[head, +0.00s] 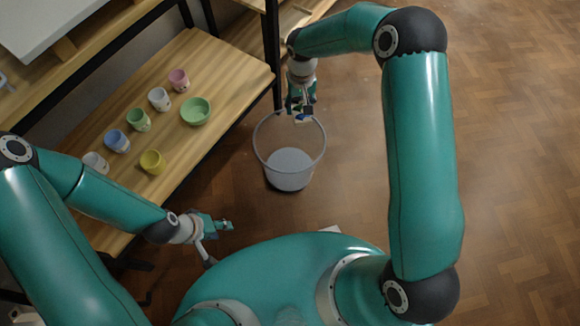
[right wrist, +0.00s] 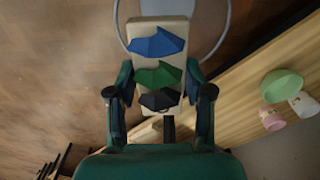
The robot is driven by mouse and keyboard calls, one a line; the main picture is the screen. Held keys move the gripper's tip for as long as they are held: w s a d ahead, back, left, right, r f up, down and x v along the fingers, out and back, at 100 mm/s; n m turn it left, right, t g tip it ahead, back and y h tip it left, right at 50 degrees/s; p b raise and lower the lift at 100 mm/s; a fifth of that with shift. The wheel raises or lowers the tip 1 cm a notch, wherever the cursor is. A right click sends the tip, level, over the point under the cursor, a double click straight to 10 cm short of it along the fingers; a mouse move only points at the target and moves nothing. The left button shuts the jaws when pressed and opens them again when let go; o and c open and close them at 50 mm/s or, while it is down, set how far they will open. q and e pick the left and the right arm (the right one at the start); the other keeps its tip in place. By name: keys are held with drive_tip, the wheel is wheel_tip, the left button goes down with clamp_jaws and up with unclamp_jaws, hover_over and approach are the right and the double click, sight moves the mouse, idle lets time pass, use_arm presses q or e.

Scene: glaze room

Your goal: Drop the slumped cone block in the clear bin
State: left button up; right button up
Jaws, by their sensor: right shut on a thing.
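The slumped cone block is a cream slab (right wrist: 150,32) with a blue, a green and a black cone bent over on it. My right gripper (right wrist: 160,100) is shut on its lower end, a finger on each side. In the head view the right gripper (head: 301,103) points down and the block (head: 303,119) shows small at the clear bin's far rim. The clear bin (head: 290,168) stands upright on the floor and looks empty. Its rim (right wrist: 122,35) curves behind the block in the right wrist view. My left gripper (head: 222,225) is low, left of the bin; its jaws are too small to judge.
A wooden shelf (head: 222,75) left of the bin carries several small cups, such as a yellow one (head: 152,162), and a green bowl (head: 195,111). A dark shelf post stands close behind the bin. The wooden floor (head: 515,150) at right is clear.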

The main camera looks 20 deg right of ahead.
use_arm(q)
wheel_tip(320, 180, down, 10)
drive_tip(key=b, duration=0.7)
drive_tip(key=shift+b, duration=0.35)
use_arm(e)
wheel_tip(320, 180, down, 14)
drive_tip(key=w, duration=0.1)
drive_tip(key=shift+a+f, duration=0.2)
drive_tip(key=shift+a, duration=0.15)
drive_tip(key=shift+w, duration=0.1)
drive_tip(key=o, duration=1.3)
drive_tip(key=shift+r, duration=0.1)
wheel_tip(320, 180, up, 12)
drive_tip(key=shift+f, duration=0.1)
